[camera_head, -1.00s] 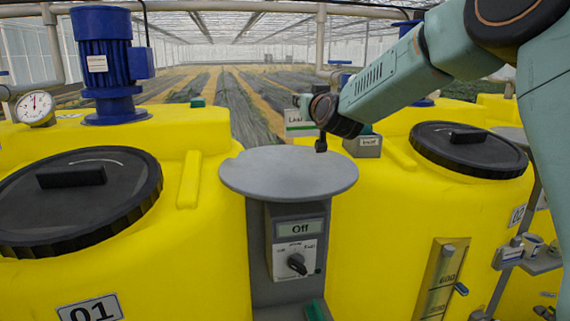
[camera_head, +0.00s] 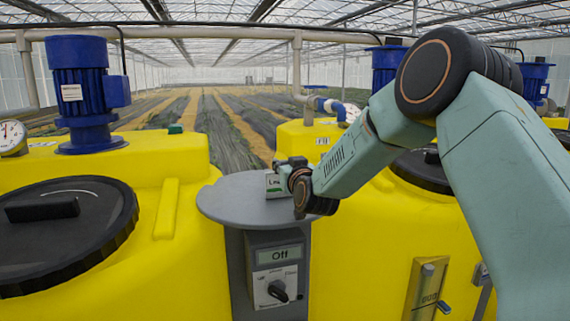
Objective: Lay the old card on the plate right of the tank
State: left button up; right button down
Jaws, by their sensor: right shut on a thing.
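The card (camera_head: 274,187) is small and white with dark print and a green stripe. It is upright in my right gripper (camera_head: 291,173), over the round grey plate (camera_head: 235,205). I cannot tell whether its lower edge touches the plate. The right gripper is shut on the card, and my wrist hides much of its fingers. The plate stands just right of the yellow tank (camera_head: 185,260) with the black lid, and its bare left part shows. My left gripper is not in view.
A control box (camera_head: 275,272) reading "Off" with a knob sits below the plate. A blue motor (camera_head: 82,90) stands on the left tank. A second yellow tank (camera_head: 360,260) is on the right, partly behind my arm. The plate's left and front are clear.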

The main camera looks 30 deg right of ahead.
jog(key=shift+a+r, duration=0.15)
jog(key=shift+a, duration=0.05)
jog(key=shift+w, duration=0.1)
jog(key=c, duration=1.5)
grip_release()
jog(key=shift+f, duration=0.3)
jog(key=o, duration=0.5)
jog(key=shift+d, duration=0.15)
jog(key=shift+c, duration=0.2)
jog(key=shift+r, duration=0.1)
